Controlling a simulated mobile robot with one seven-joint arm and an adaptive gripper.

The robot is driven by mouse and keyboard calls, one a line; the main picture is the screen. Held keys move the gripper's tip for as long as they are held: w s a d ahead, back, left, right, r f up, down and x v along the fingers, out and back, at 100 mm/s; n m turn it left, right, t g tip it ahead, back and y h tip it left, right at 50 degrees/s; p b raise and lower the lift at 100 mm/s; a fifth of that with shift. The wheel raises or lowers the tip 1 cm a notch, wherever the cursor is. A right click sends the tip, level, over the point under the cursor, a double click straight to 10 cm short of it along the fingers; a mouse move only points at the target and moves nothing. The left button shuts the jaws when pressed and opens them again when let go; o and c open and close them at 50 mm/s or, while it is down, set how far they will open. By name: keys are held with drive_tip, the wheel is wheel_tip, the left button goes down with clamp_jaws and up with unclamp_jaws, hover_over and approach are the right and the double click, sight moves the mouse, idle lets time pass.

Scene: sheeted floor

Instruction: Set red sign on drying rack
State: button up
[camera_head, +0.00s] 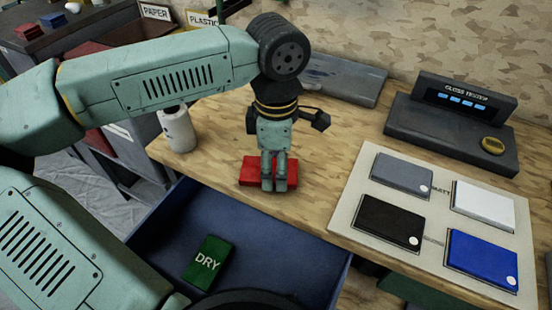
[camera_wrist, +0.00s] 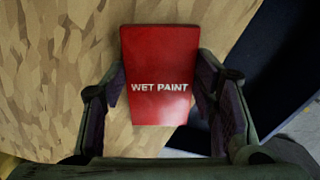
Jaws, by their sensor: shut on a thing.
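The red sign (camera_head: 250,171) is at the front edge of the wooden bench, beneath my gripper (camera_head: 273,184). The wrist view shows the sign (camera_wrist: 158,60) face up with the words WET PAINT, between the two fingers of my gripper (camera_wrist: 161,105). The fingers are shut on its two long sides. I cannot tell whether the sign rests on the wood or is slightly above it. No drying rack can be made out for certain in either view.
A blue open drawer (camera_head: 165,212) below the bench holds a green DRY sign (camera_head: 208,263). A board with sample panels (camera_head: 350,205) and a gloss tester (camera_head: 450,130) lie at right. A grey slab (camera_head: 345,80) lies behind.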

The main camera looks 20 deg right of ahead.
drive_tip(key=shift+f+b, duration=0.6)
drive_tip(key=shift+b, duration=0.05)
idle(0.3)
drive_tip(key=o, duration=1.1)
wheel_tip(320, 180, up, 12)
